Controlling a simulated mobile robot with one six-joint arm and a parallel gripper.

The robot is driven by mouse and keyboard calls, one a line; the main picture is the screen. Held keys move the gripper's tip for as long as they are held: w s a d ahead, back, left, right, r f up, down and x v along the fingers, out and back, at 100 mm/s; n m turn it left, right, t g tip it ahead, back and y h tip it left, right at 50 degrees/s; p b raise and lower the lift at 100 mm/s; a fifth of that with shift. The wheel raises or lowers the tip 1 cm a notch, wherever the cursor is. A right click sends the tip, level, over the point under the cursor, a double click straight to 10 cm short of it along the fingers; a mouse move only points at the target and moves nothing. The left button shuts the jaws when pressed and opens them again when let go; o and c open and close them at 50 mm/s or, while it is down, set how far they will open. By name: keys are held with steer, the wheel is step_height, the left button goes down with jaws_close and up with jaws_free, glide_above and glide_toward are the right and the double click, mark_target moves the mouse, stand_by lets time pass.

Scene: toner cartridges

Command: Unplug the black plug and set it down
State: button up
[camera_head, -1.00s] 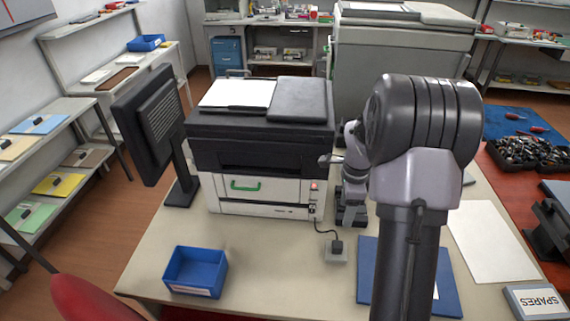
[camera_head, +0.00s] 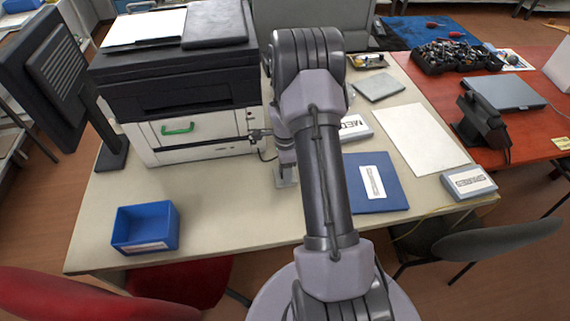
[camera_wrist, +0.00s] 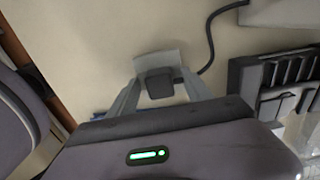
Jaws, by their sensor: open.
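The black plug (camera_wrist: 158,84) sits on a pale grey socket block (camera_wrist: 160,60) in the wrist view. Its dark cord leads right and up toward the white printer edge. My gripper (camera_wrist: 160,78) is open, with one grey finger on each side of the plug; whether they touch it I cannot tell. In the head view my arm reaches down to the socket block (camera_head: 288,182), right of the printer's front corner. The plug is hidden there by my arm.
The black-and-white printer (camera_head: 200,142) stands left of my arm. A blue bin (camera_head: 145,228) is at the table's front left. A blue folder (camera_head: 393,195) and a labelled box (camera_head: 468,182) lie to the right. Beige table (camera_head: 220,210) is clear between bin and socket.

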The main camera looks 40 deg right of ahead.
jaws_close()
steer(key=c, duration=0.8)
jaws_free()
jaws_close()
steer(key=shift+r, duration=0.15)
steer(key=shift+r+p, duration=0.9)
steer(key=shift+r, duration=0.75)
steer(key=shift+r+p, duration=1.05)
steer(key=shift+r, duration=0.95)
